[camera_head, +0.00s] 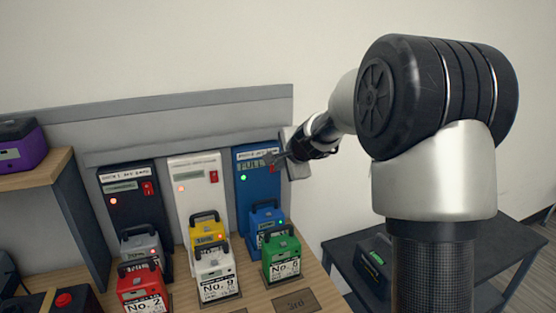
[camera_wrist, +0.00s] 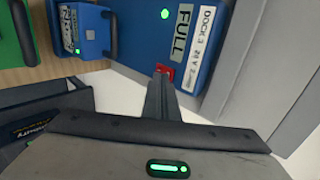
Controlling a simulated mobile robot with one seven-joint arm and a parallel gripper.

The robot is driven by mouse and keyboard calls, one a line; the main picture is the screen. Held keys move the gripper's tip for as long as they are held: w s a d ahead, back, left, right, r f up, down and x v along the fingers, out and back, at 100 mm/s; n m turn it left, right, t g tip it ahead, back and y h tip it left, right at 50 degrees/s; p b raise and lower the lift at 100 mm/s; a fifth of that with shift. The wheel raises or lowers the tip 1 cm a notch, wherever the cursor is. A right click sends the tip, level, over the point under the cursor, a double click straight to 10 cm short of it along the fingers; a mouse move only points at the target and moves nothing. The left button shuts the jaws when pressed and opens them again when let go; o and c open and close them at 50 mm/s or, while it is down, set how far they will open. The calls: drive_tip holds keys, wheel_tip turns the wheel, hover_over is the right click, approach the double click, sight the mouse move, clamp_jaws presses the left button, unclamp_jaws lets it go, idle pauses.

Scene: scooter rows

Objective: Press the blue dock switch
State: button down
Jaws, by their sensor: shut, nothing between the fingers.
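The blue dock (camera_head: 258,192) is the rightmost of three docks on the back panel. Its display reads FULL and its light is green; it also shows in the wrist view (camera_wrist: 205,62). Its red switch (camera_wrist: 165,70) sits at the dock's edge in the wrist view; in the head view my gripper mostly covers it. My gripper (camera_head: 280,157) is shut and empty, with its fingertips (camera_wrist: 161,80) right at the switch. I cannot tell whether they touch it. A blue battery (camera_head: 267,223) with a green light stands at the foot of the dock.
A black dock (camera_head: 128,205) and a white dock (camera_head: 192,190), each with a red switch, stand to the left. Green (camera_head: 281,260), white (camera_head: 214,272), yellow (camera_head: 207,231) and red (camera_head: 142,290) batteries stand in front. A dark table (camera_head: 410,245) is at the right.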

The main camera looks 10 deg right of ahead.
drive_tip(key=shift+w+a+r, duration=0.1)
drive_tip(key=shift+w+a, duration=0.05)
drive_tip(key=shift+w, duration=0.6)
drive_tip(key=shift+w+r+p, duration=0.15)
drive_tip(key=shift+w+p, duration=0.25)
drive_tip(key=shift+p, duration=0.2)
drive_tip(key=shift+a+r, duration=0.1)
drive_tip(key=shift+r+p, duration=0.75)
